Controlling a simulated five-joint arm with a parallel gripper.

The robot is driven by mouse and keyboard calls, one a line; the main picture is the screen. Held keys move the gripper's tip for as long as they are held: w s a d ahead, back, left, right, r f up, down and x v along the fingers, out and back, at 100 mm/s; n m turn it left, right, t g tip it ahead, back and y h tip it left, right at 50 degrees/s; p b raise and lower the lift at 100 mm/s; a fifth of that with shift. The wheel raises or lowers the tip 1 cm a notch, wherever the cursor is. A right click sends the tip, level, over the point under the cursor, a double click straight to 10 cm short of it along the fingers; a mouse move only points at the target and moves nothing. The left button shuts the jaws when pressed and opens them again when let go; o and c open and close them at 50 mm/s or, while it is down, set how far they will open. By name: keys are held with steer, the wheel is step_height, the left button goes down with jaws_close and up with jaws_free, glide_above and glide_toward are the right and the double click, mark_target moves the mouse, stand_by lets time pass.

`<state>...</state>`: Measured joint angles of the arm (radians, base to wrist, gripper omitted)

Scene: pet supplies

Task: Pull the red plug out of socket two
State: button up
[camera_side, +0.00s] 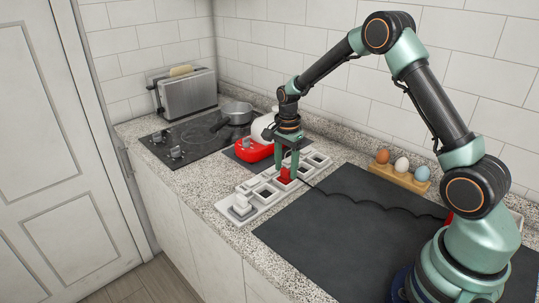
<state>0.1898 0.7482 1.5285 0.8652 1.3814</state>
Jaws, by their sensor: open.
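The red plug (284,175) sits in a socket near the middle of the white power strip (252,192). No socket numbers can be read at this size. A black cord (350,201) runs from beside the plug to the right across the dark mat. My gripper (285,165) points down at the red plug, with its green fingers open around or just above it. I cannot tell whether the fingers touch the plug. A white plug (241,205) stands at the strip's near left end.
A red appliance (254,149) stands close behind the strip. A cooktop (190,139) with a pot (235,113) and a toaster (187,94) are farther back. A wooden holder (401,179) with egg-shaped things is at right. The dark mat (330,235) is mostly clear.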

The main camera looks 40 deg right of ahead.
mark_target(286, 169)
steer(key=shift+f, duration=0.8)
steer(key=shift+c, duration=0.3)
jaws_close()
steer(key=shift+r, duration=2.35)
